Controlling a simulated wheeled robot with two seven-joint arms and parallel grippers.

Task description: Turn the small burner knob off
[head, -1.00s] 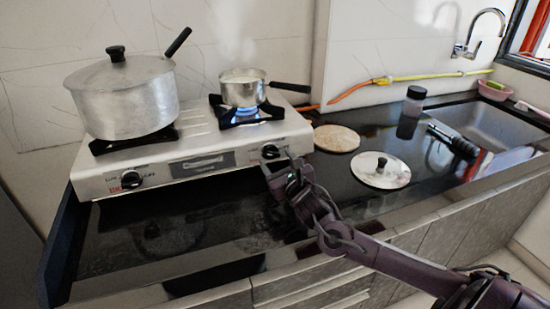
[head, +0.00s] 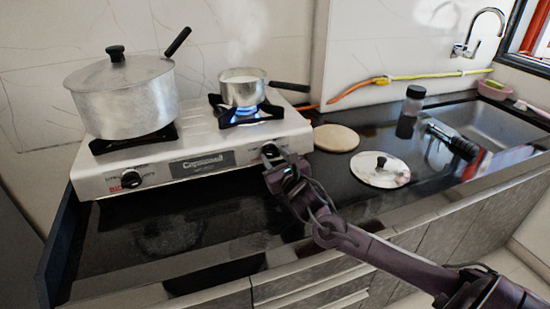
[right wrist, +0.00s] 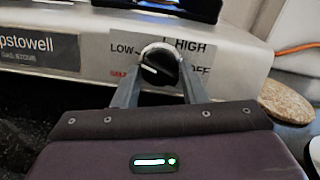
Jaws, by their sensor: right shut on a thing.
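The small burner's knob (head: 269,151) is black and round, on the right of the silver stove's front panel. In the right wrist view the knob (right wrist: 160,66) sits between my right gripper's two fingers, with LOW printed to its left and HIGH and OFF to its right. A pale mark on the knob slants toward its left side. My right gripper (head: 273,158) is shut on the knob. A blue flame (head: 250,113) burns under the small saucepan (head: 242,90), which holds pale liquid and steams. My left gripper is not in view.
A large lidded pot (head: 124,98) stands on the left burner, above another knob (head: 131,179). A round board (head: 336,138), a pot lid (head: 380,170) and a dark jar (head: 411,108) are on the black counter right of the stove. The sink (head: 485,130) is farther right.

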